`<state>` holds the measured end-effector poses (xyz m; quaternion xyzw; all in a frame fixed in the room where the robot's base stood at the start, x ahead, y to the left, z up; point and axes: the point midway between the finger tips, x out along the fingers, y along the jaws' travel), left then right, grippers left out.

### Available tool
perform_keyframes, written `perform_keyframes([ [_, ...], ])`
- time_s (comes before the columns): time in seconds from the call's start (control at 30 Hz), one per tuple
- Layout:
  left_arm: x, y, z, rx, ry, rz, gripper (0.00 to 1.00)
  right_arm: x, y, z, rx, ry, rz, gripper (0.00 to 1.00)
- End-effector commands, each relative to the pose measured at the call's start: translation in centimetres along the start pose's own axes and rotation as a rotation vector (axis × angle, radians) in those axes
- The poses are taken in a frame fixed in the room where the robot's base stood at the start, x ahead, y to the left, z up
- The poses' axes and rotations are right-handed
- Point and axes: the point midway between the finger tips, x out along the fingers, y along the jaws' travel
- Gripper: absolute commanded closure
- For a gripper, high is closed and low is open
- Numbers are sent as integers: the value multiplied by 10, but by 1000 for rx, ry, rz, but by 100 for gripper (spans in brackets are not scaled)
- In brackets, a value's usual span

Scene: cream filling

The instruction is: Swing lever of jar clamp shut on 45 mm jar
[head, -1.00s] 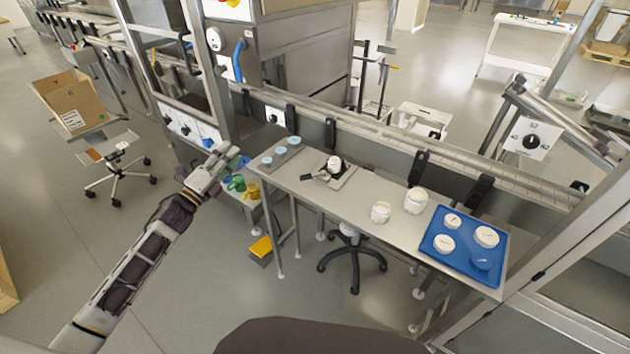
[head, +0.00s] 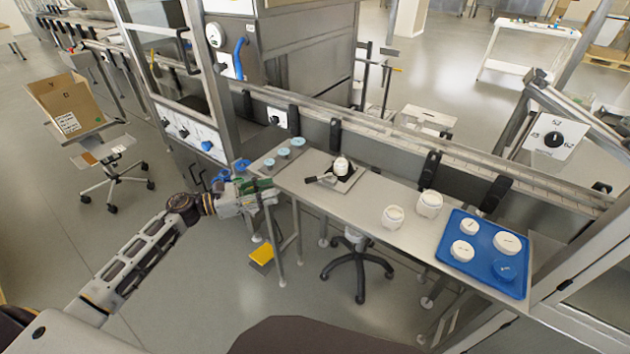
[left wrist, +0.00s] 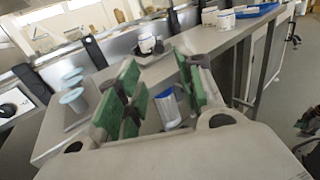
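The jar clamp (head: 345,184) sits on a grey plate on the long narrow table. The clamp's black lever (head: 318,180) sticks out to the left of the jar. Whether it touches the jar is too small to tell. My left gripper (head: 270,191) is at the table's left front edge, apart from the clamp. Its green-padded fingers (left wrist: 160,95) are spread and hold nothing. My right gripper is not in view.
Light-blue discs on stands (head: 283,153) are left of the clamp. Two white jars (head: 393,216) (head: 429,204) and a blue tray (head: 482,270) with lids are to the right. A rail with black posts (head: 335,135) runs behind the table. A stool (head: 357,265) stands below.

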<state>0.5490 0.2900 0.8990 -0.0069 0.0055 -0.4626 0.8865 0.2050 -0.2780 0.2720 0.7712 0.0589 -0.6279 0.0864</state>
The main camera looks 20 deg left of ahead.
Motion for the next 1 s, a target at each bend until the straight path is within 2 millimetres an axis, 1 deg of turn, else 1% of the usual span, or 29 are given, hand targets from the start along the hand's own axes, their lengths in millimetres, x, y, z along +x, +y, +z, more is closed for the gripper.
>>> perform_keyframes([
  [0.27, 1, 0, 1, -3, -2, 2, 63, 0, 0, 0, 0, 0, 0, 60],
  [0.47, 7, 1, 2, -4, -4, 3, 63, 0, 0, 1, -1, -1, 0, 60],
  [0.67, 22, 1, 2, -4, -5, 2, 63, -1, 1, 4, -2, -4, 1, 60],
  [1.0, 54, 1, 2, -4, -4, 3, 63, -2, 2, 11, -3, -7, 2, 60],
])
